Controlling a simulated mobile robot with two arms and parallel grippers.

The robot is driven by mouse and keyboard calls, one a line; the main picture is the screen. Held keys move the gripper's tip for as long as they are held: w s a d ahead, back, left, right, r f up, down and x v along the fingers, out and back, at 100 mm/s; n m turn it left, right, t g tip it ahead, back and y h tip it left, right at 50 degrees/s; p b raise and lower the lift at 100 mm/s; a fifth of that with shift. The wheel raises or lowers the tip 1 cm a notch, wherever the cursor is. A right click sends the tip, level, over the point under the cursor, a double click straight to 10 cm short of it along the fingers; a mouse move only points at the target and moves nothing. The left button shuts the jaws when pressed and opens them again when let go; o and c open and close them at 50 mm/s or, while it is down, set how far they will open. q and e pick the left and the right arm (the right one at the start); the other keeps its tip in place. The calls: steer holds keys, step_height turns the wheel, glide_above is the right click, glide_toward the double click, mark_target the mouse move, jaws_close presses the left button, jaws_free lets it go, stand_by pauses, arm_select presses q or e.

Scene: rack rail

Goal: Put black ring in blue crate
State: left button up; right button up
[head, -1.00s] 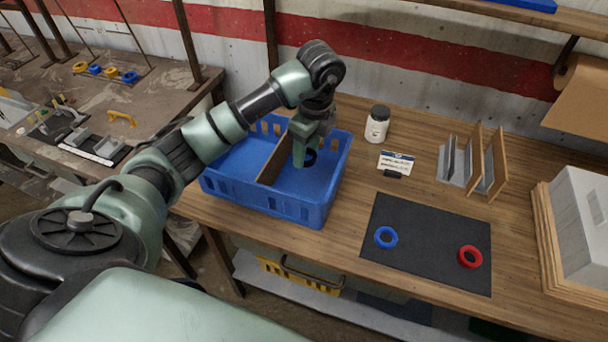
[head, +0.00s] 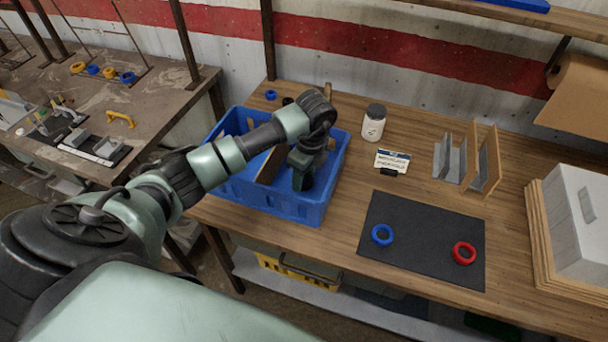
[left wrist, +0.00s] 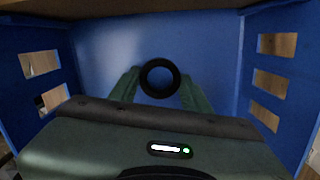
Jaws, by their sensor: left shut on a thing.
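The blue crate (head: 282,205) stands on the wooden bench, with a brown divider (head: 270,166) splitting it into compartments. My left gripper (head: 300,184) reaches down into the crate's right compartment. In the left wrist view, the black ring (left wrist: 160,77) shows between the two green fingers of the left gripper (left wrist: 159,90), which is shut on it. The blue crate walls (left wrist: 90,60) surround it in that view. I cannot tell whether the ring touches the crate floor. The ring is hidden in the head view. My right gripper is not in view.
A blue ring (head: 382,235) and a red ring (head: 464,253) lie on a black mat (head: 420,242). Behind are a white jar (head: 373,124), a label card (head: 392,161) and an upright rack (head: 468,160). A grey box (head: 578,225) stands at the right.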

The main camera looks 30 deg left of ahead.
mark_target(307, 181)
arm_select(q)
steer(key=o, duration=1.4)
steer(key=shift+f, duration=0.1)
steer(key=shift+c, duration=0.2)
steer(key=shift+r, duration=0.45)
steer(key=r, duration=0.2)
steer(key=r+b, duration=0.1)
steer(key=r, duration=0.1)
steer(key=r+b, duration=0.1)
steer(key=r, duration=0.1)
steer(key=shift+d+r, duration=0.2)
steer(key=shift+d, duration=0.2)
steer(key=r, duration=0.5)
steer(key=shift+d, duration=0.3)
